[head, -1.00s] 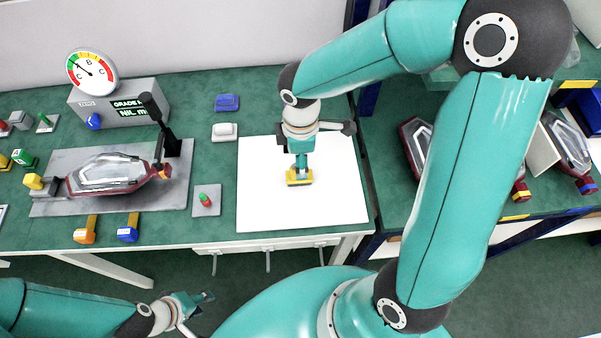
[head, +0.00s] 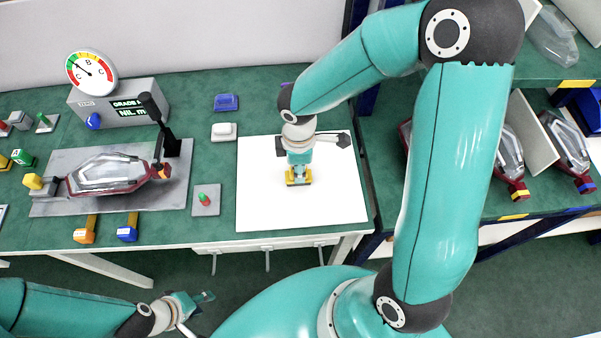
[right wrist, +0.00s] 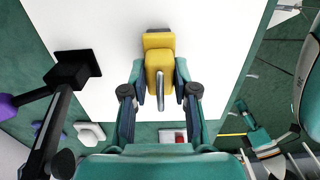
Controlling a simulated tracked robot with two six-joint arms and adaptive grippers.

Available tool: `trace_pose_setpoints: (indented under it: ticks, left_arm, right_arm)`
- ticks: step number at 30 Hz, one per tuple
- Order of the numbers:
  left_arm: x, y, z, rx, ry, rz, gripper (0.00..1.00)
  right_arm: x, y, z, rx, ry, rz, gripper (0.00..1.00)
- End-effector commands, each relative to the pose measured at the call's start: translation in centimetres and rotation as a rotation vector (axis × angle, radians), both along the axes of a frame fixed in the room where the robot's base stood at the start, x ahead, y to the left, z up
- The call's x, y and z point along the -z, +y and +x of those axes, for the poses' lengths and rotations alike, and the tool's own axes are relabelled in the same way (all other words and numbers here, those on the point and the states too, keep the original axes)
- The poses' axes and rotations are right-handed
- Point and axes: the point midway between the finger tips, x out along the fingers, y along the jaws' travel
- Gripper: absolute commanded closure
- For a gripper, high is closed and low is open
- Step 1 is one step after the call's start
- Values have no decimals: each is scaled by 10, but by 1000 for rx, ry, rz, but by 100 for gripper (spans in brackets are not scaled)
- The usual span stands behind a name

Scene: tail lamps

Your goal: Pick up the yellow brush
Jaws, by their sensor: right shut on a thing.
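The yellow brush (head: 299,180) is over the white sheet (head: 345,205) in the head view; I cannot tell whether it touches the sheet. The right wrist view shows its blocky yellow body (right wrist: 158,50) and a grey metal part, between my fingers. My right gripper (head: 299,169) points down from above and is shut on the brush; its fingers also show in the right wrist view (right wrist: 160,88). My left gripper (head: 203,297) is low at the bottom left, away from the table; its jaws are too small to tell.
A lamp (head: 105,174) lies on a grey plate left of the sheet. A red-green button (head: 204,200) and a white block (head: 224,131) stand nearer the sheet. More lamps (head: 565,140) lie on the right shelf.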

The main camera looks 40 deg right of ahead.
Motion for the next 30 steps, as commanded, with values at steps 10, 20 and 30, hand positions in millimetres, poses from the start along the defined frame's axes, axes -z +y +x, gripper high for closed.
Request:
trace_pose_setpoints:
  ticks: [10, 20, 30]
  left_arm:
    - [-1, 0, 0, 0, 0, 0, 60]
    - [-5, 0, 0, 0, 0, 0, 60]
    - [-8, 0, 0, 0, 0, 0, 60]
  right_arm:
    - [-5, 0, 1, 1, -2, -1, 100]
    - [-47, 0, 2, 1, -8, -1, 100]
    - [-140, 0, 2, 1, -9, 0, 100]
